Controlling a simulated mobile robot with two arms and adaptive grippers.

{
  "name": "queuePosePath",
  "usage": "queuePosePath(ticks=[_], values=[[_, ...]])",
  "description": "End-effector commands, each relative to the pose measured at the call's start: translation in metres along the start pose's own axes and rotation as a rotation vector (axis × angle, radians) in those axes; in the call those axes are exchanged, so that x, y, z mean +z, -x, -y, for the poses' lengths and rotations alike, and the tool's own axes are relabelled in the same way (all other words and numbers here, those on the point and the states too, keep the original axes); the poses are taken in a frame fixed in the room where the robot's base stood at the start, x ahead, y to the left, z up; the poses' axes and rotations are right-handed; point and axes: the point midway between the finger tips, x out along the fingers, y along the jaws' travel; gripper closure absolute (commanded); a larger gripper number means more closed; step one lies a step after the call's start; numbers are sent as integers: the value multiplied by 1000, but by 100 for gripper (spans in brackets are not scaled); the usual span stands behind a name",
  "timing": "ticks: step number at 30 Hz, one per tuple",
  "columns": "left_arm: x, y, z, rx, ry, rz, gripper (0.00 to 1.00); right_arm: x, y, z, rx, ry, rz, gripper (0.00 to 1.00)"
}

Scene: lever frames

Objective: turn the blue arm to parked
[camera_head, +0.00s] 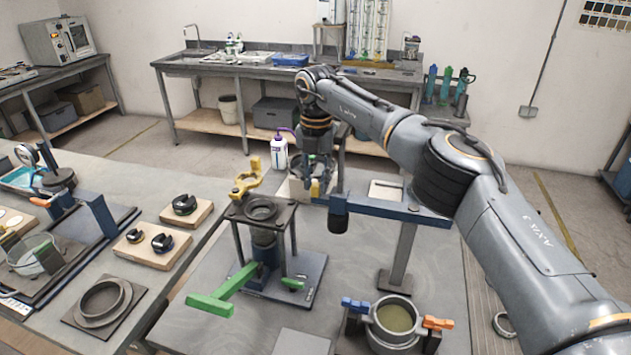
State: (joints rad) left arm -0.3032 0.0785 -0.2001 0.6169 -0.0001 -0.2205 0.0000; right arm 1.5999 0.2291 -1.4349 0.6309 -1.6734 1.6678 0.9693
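The blue arm (397,207) is a flat horizontal bar on a grey post (400,255), reaching left over the work table. A dark cylinder (338,214) hangs at its left end, beside the press-like stand. My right gripper (320,187) comes in from the right and points down at the blue arm's left end. Its fingers overlap that end, so I cannot tell whether they touch it or how far they are apart. No readable parked mark shows. My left gripper is out of view.
A stand with a green lever (222,292) and yellow clamp (248,180) is left of the blue arm. A pot (394,318) with blue and orange handles sits in front. A white bottle (279,153) stands behind. The left table (150,200) holds several fixtures.

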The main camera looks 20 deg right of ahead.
Motion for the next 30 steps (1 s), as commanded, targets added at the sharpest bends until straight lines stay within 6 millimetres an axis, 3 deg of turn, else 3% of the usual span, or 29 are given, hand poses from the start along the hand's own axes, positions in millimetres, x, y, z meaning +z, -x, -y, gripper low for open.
queuePosePath(ticks=[11,14,24,30], values=[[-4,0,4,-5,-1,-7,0,-2,5,0,-4,5,-5,72],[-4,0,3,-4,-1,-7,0,-1,19,-1,-2,4,-4,72],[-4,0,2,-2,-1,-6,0,0,96,-1,-2,0,-4,72],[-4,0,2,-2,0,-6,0,1,111,-1,-3,1,-5,72]])
